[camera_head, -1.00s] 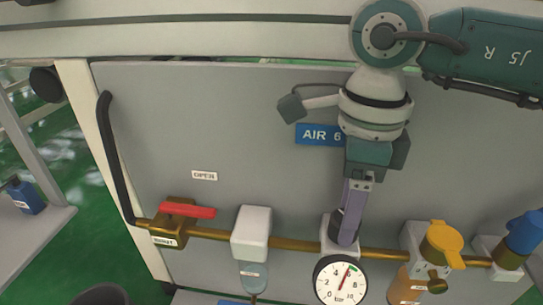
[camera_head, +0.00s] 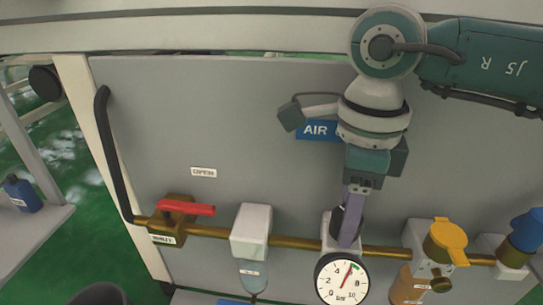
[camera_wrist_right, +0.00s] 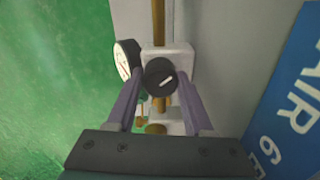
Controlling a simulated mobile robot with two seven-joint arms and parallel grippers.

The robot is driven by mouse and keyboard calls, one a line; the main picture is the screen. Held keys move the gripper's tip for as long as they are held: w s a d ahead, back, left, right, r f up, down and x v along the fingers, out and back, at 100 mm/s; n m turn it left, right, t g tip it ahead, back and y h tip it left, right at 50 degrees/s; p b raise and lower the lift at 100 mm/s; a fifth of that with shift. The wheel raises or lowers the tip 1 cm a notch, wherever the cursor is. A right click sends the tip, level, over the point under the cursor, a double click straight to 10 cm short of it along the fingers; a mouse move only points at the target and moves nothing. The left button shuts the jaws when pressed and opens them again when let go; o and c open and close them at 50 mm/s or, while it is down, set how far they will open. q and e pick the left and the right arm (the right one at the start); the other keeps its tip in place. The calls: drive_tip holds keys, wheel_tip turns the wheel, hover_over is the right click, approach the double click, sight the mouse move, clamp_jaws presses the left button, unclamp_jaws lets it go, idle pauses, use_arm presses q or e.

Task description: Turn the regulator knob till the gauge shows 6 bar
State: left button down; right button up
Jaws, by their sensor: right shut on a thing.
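The regulator (camera_head: 327,236) is a pale block on the brass pipe, with a round white gauge (camera_head: 333,291) below it. The gauge's red needle points up and slightly right, between 4 and the green mark near 6; the exact reading is too small to tell. My right gripper (camera_head: 346,240) reaches down to the regulator and hides its knob in the head view. In the right wrist view the black knob (camera_wrist_right: 160,78) with a white line sits between the purple fingers of my right gripper (camera_wrist_right: 161,82), which is shut on it. My left gripper is out of view.
On the same pipe are a red-handled valve (camera_head: 187,208), a white filter block (camera_head: 251,230), a yellow-handled valve (camera_head: 447,240) and a blue cap (camera_head: 524,232). A blue AIR sign (camera_head: 316,130) is on the grey panel, partly behind my arm. A black hose (camera_head: 112,150) runs at left.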

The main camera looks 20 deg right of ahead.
drive_tip(key=shift+r, duration=0.1)
clamp_jaws()
drive_tip(key=shift+m+p, duration=0.6)
drive_tip(key=shift+m, duration=0.1)
drive_tip(key=o, duration=1)
unclamp_jaws()
wheel_tip(320, 180, up, 10)
drive_tip(key=p, duration=0.5)
